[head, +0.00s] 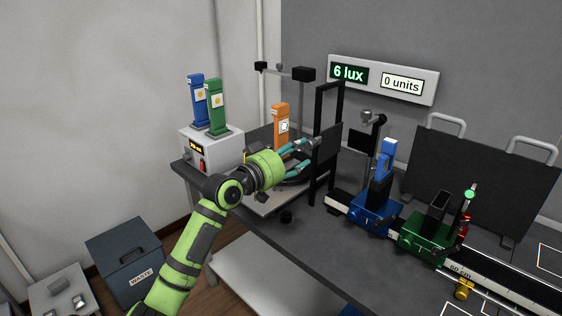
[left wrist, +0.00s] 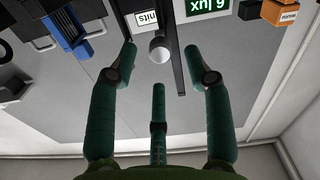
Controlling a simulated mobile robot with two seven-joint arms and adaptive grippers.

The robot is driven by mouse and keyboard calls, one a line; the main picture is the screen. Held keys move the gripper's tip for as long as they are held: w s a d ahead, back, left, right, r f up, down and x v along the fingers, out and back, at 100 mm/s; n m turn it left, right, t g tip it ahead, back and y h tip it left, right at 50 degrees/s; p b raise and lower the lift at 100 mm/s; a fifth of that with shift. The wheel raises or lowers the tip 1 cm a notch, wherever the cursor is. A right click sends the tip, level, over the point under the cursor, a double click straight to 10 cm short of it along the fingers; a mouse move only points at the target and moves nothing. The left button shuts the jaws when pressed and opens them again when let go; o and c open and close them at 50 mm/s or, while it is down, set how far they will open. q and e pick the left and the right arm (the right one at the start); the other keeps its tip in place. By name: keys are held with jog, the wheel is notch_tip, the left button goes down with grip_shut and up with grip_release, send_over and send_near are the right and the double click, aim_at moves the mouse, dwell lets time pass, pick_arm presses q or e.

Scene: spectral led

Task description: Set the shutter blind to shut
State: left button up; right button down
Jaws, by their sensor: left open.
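The shutter blind is a dark plate (head: 326,142) in a tall black frame (head: 318,190) on the bench, in the middle of the head view. The plate sits partway up, with open space in the frame above and below it. My left gripper (head: 307,156) is open beside the plate's left side. In the left wrist view its three teal fingers (left wrist: 160,75) are spread around a pale round knob (left wrist: 159,49), beside a dark upright bar (left wrist: 178,45). I cannot tell whether any finger touches the knob. My right gripper is not in view.
An orange lamp block (head: 281,125) stands close behind my left gripper. A blue carriage (head: 376,212) and a green carriage (head: 426,238) sit on a rail to the right. A display (head: 383,80) reads 6 lux and 0 units.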

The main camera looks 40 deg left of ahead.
pick_arm(q)
jog(key=s, duration=0.6)
jog(key=shift+s+a, duration=0.15)
jog(key=shift+a, duration=0.1)
